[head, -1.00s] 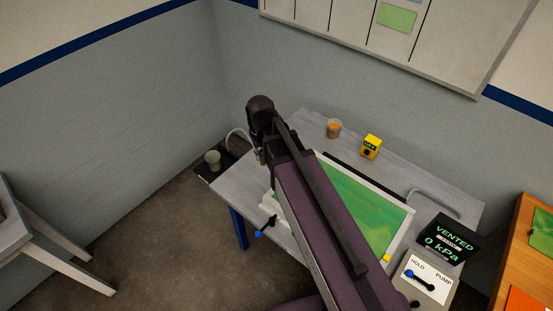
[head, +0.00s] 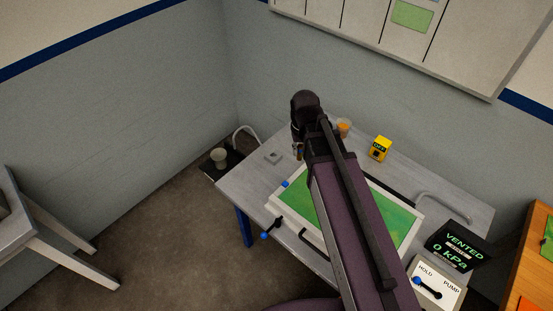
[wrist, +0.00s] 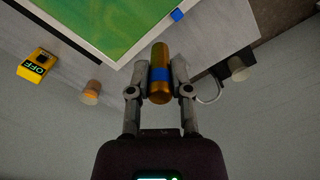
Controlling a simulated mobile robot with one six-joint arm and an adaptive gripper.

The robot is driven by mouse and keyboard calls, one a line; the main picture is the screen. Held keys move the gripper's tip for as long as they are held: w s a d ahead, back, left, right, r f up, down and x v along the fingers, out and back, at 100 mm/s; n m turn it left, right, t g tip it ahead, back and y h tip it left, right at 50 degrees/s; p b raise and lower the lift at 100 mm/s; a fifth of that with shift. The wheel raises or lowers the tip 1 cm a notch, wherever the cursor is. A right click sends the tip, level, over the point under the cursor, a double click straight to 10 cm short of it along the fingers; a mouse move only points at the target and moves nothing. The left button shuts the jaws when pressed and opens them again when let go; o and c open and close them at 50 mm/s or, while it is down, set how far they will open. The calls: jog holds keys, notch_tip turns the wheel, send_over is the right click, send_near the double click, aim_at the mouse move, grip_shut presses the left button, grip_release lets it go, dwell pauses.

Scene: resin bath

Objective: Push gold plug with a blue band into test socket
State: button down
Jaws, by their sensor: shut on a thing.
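My gripper (wrist: 160,78) is shut on the gold plug with a blue band (wrist: 160,60), which stands out lengthwise between the two fingers in the wrist view. The blue band lies between the fingertips. In the head view my gripper (head: 297,150) hangs over the back left part of the grey table, mostly hidden by my own arm. A small grey block (head: 273,157), which looks like the test socket, sits on the table to the left of my gripper. The plug is apart from it. I cannot make out the socket in the wrist view.
A white-framed tray with a green sheet (head: 297,203) lies in front of the gripper. A cup with orange contents (head: 344,127) and a yellow OFF box (head: 380,149) stand behind and right. A pale cup (head: 219,158) and a curved hose (head: 245,130) are at the left end.

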dwell(0.3)
jog(key=w+a+f+n+b, duration=0.1)
jog(key=w+a+f+b, duration=0.4)
jog(key=w+f+b, duration=0.3)
jog(key=w+a+f+n+b, duration=0.2)
jog(key=w+a+f+b, duration=0.3)
jog(key=w+f+b, duration=0.3)
jog(key=w, duration=0.4)
jog(key=shift+w+f+b, duration=0.35)
jog(key=shift+f+b, duration=0.05)
jog(key=b, duration=0.6)
send_over(273, 152)
jog(key=s, duration=0.2)
notch_tip(273, 152, down, 6)
jog(key=shift+d+f, duration=0.15)
jog(key=shift+f+b, duration=0.1)
jog(key=shift+b, duration=0.2)
jog(key=shift+f+b, duration=1.75)
jog(key=shift+f, duration=0.2)
jog(key=c, duration=0.5)
grip_release()
jog(key=shift+r, duration=0.1)
jog(key=shift+c, duration=0.2)
